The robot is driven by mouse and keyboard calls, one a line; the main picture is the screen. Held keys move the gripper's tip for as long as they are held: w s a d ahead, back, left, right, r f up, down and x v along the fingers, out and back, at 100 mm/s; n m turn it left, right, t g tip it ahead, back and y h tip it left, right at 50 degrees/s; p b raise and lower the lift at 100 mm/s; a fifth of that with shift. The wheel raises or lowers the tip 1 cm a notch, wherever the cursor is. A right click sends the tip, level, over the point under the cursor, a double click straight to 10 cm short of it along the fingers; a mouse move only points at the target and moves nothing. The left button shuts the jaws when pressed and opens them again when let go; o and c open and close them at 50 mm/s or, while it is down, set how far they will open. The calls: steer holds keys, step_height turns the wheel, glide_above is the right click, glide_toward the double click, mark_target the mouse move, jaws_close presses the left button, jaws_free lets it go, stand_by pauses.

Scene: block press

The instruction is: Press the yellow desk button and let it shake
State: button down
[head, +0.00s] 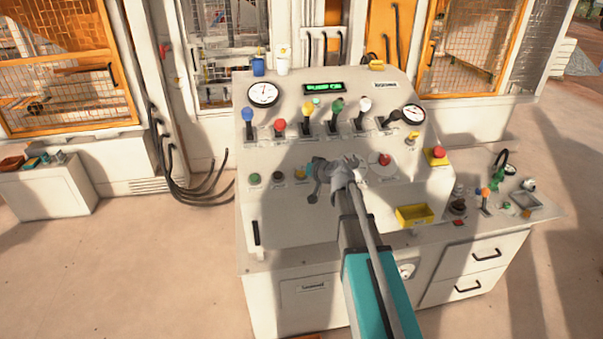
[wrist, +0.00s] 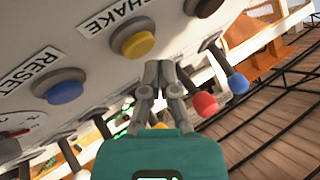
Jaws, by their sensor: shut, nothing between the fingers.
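The yellow button (wrist: 134,41) sits in a grey collar on the pale panel, beside a label reading SHAKE, in the upper middle of the wrist view. In the head view it is a small yellow spot (head: 299,174) in the lower button row, left of my gripper (head: 325,172). My gripper also shows in the wrist view (wrist: 158,66), its fingers shut together with nothing between them. The fingertips appear just below and right of the yellow button in that view. I cannot tell whether they touch the panel; a gap from the button itself shows.
A blue button (wrist: 65,89) labelled RESET is beside the yellow one. Levers with coloured knobs, such as a red knob (wrist: 205,104), stand close to the fingers. A red emergency button (head: 436,154) and a yellow tray (head: 414,215) are on the console's right.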

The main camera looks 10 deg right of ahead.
steer(key=shift+f, duration=0.1)
steer(key=shift+w+f+b, duration=0.15)
steer(key=shift+f+b, duration=0.15)
steer(key=shift+b, duration=0.1)
steer(key=shift+w+f+b, duration=0.2)
steer(key=shift+f+b, duration=0.25)
stand_by(1.1)
steer(key=shift+r, duration=0.15)
stand_by(0.3)
steer(key=shift+s+r+p, duration=0.35)
steer(key=shift+r+p, duration=0.35)
steer(key=shift+p, duration=0.15)
steer(key=shift+r, duration=0.1)
steer(key=r+p, duration=0.1)
steer(key=s+r+p, duration=0.1)
steer(key=r+p, duration=0.1)
steer(key=s+r+p, duration=0.1)
steer(key=shift+r+p, duration=0.2)
steer(key=shift+p, duration=0.1)
stand_by(0.4)
